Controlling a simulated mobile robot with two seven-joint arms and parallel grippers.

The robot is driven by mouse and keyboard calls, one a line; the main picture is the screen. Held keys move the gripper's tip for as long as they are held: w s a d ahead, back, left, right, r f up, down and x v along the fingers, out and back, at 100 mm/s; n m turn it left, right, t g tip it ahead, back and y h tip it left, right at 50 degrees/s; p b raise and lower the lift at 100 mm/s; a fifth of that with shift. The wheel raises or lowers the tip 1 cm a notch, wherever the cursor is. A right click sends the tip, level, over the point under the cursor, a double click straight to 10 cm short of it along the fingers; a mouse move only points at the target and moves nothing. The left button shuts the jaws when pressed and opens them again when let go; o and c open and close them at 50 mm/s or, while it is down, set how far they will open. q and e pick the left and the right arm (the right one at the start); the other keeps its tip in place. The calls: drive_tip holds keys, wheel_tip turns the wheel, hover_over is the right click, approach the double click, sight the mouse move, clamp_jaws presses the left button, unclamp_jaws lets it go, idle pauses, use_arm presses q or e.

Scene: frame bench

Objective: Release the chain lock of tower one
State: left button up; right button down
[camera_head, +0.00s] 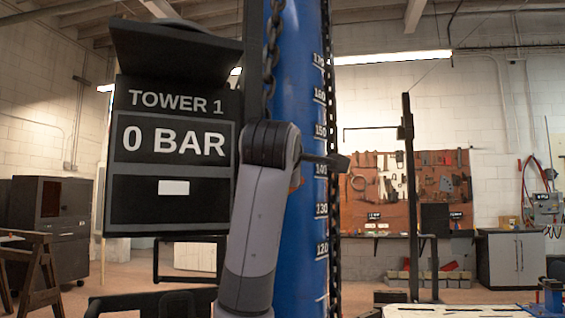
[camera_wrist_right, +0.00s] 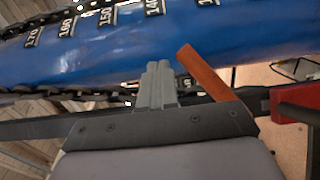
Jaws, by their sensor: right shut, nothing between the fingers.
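Tower one is a blue column (camera_head: 303,90) with a height scale, behind a panel (camera_head: 176,186) reading "TOWER 1" and "0 BAR". Black chains run along its left side (camera_head: 270,55) and right side (camera_head: 330,90). My right arm rises in front of the column and hides part of it. My right gripper (camera_wrist_right: 158,68) is shut and empty, its fingertips beside the column near the 140 mark. An orange bar (camera_wrist_right: 204,74) stands tilted just right of the fingers, apart from the fingertips; its lower end is hidden behind the gripper body. Whether it is the chain lock I cannot tell. My left gripper is out of view.
A thin dark post (camera_head: 410,190) stands right of the tower. Behind are a tool board (camera_head: 400,205), a grey cabinet (camera_head: 510,260) and a dark cabinet (camera_head: 62,205). A pale tabletop (camera_head: 450,311) shows at the lower right. A red block (camera_wrist_right: 296,104) lies at the wrist view's right edge.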

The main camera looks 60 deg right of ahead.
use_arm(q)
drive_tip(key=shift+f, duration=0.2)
use_arm(e)
drive_tip(key=shift+s+d+f, duration=0.25)
drive_tip(key=shift+d, duration=0.05)
idle(0.4)
